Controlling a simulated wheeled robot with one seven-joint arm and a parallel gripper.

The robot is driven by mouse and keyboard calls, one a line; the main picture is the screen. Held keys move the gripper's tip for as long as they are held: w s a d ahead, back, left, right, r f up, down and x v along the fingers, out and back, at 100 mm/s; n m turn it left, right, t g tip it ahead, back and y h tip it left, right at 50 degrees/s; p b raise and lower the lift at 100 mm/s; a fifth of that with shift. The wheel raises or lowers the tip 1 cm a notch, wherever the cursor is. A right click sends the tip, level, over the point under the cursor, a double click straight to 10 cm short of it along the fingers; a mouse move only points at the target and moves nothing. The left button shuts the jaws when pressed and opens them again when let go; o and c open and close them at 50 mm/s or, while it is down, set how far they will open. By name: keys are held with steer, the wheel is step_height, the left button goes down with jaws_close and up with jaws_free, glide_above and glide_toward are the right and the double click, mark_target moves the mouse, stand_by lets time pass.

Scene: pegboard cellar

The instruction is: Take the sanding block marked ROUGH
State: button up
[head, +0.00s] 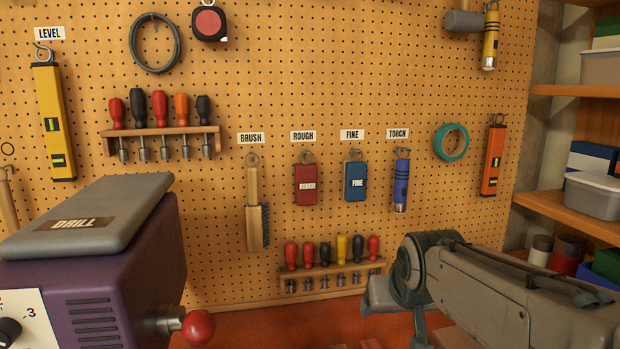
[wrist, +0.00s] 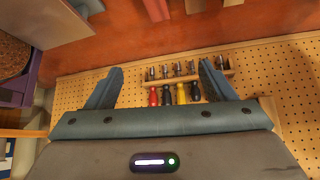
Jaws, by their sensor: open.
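The sanding block marked ROUGH (head: 306,186) is dark red with a white label and hangs from a hook on the pegboard, under a ROUGH sign (head: 303,136). A blue block marked FINE (head: 355,183) hangs just right of it. My gripper (wrist: 160,67) is open and empty in the wrist view, its two blue-grey fingers spread apart. The lower screwdriver rack shows beyond and between the fingers. The red block does not show in the wrist view. In the head view my arm is at the lower right, below and right of the block.
A wooden brush (head: 252,205) hangs left of the red block and a blue torch (head: 401,182) right of FINE. A screwdriver rack (head: 333,268) is below the blocks. A purple drill machine (head: 110,265) stands front left. Shelves (head: 572,210) are at right.

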mark_target(307, 180)
steer(key=w+a+r+n+t+y+p, duration=0.1)
steer(key=w+a+r+t, duration=0.2)
steer(key=w+a+r, duration=0.6)
steer(key=w+a+r+n+t+y+p, duration=0.1)
steer(key=w+a+r+t+y+p, duration=0.15)
steer(key=w+a+r, duration=0.5)
steer(key=shift+h, duration=0.35)
steer(key=w, duration=0.4)
steer(key=w+p, duration=0.1)
steer(key=w, duration=0.2)
steer(key=shift+d+r, duration=0.25)
steer(key=shift+r, duration=0.05)
steer(key=shift+f+p+x, duration=0.15)
steer(key=shift+p+x, duration=0.55)
steer(key=shift+x, duration=0.85)
steer(key=shift+f+p+x, duration=0.15)
steer(key=shift+p+x, duration=0.55)
steer(key=shift+x, duration=0.85)
steer(key=shift+s+a, duration=0.1)
steer(key=shift+s, duration=0.1)
steer(key=c, duration=1.1)
